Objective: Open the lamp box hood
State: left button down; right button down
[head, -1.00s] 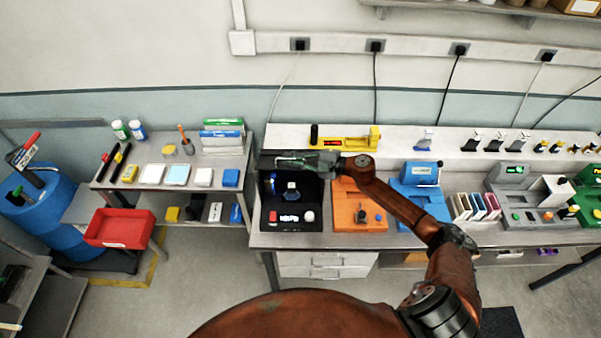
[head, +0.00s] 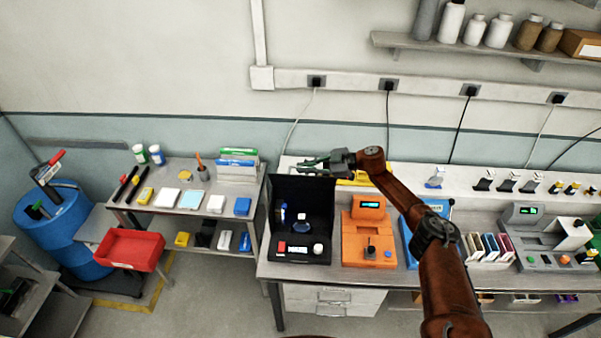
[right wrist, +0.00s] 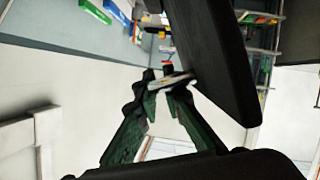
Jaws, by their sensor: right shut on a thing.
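The lamp box (head: 285,256) is a black box on the long bench, with a red button, a white label and a white knob at its front. Its black hood (head: 317,198) stands raised at the back, so the dark inside shows, with a small bluish item in it. In the right wrist view, the green-lined fingers (right wrist: 168,85) close on a small pale metallic piece beside the black hood panel (right wrist: 215,55). My left gripper is not in view.
An orange device (head: 368,240) stands right of the lamp box, with a blue device (head: 411,240) beyond it. A side table with a red tray (head: 130,250) is at left. Wall sockets and a bottle shelf (head: 480,48) are above the bench.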

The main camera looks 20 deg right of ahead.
jog(key=shift+w+d, duration=0.1)
jog(key=shift+w, duration=0.1)
jog(key=c, duration=2.3)
grip_release()
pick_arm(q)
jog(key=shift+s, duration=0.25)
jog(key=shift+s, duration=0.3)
pick_arm(e)
jog(key=v, duration=1.2)
jog(key=shift+w+d, duration=0.1)
jog(key=shift+f, duration=0.1)
